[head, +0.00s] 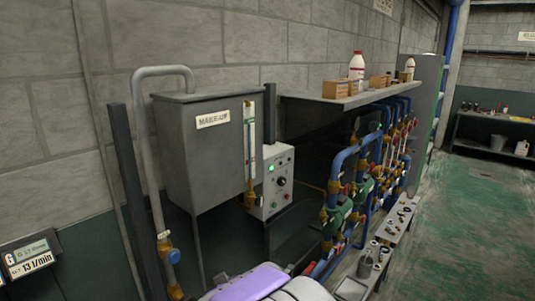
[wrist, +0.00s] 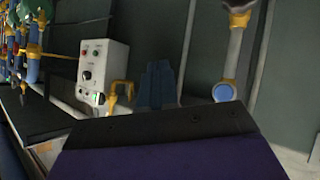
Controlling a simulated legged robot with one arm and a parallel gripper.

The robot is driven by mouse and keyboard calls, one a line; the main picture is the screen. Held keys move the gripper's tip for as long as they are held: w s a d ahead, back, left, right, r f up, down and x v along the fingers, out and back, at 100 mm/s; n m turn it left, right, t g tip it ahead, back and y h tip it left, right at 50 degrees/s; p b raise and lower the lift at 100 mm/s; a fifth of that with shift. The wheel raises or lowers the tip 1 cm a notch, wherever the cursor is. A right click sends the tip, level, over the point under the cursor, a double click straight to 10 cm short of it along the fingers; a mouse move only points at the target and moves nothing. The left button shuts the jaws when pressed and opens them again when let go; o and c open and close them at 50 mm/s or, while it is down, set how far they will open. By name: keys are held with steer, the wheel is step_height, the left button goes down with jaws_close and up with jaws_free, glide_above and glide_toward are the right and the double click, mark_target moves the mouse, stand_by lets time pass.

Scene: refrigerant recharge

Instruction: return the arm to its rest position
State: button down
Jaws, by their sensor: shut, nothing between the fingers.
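My gripper (wrist: 160,68) shows in the wrist view as dark blue fingers close together beyond a dark plate and purple housing of mine. It is shut, with nothing seen between the fingers. In the head view, purple and white parts of my arm lie low at the bottom edge, and the fingers cannot be made out there. The wrist picture is upside down.
A grey MAKE-UP tank (head: 212,148) hangs on the wall beside a control box (head: 278,182), which also shows in the wrist view (wrist: 103,73). Blue pipework (head: 345,165) and a low bench (head: 385,240) stand right. Green floor (head: 470,215) is open far right.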

steer(key=s+d+m+g, duration=0.2)
steer(key=s+d+g, duration=0.2)
steer(key=s+d, duration=0.4)
steer(key=s+d+r+m+g+h+b, duration=0.1)
steer(key=s+d+g, duration=0.3)
steer(key=s+d, duration=0.5)
steer(key=s+d+r+m+g+h+b, duration=0.1)
steer(key=s+d+m+g, duration=0.2)
steer(key=s, duration=1.9)
steer(key=d+g, duration=0.2)
steer(key=d, duration=0.3)
steer(key=shift+d+r+m, duration=0.2)
steer(key=shift+m, duration=0.2)
steer(key=c, duration=1.8)
jaws_free()
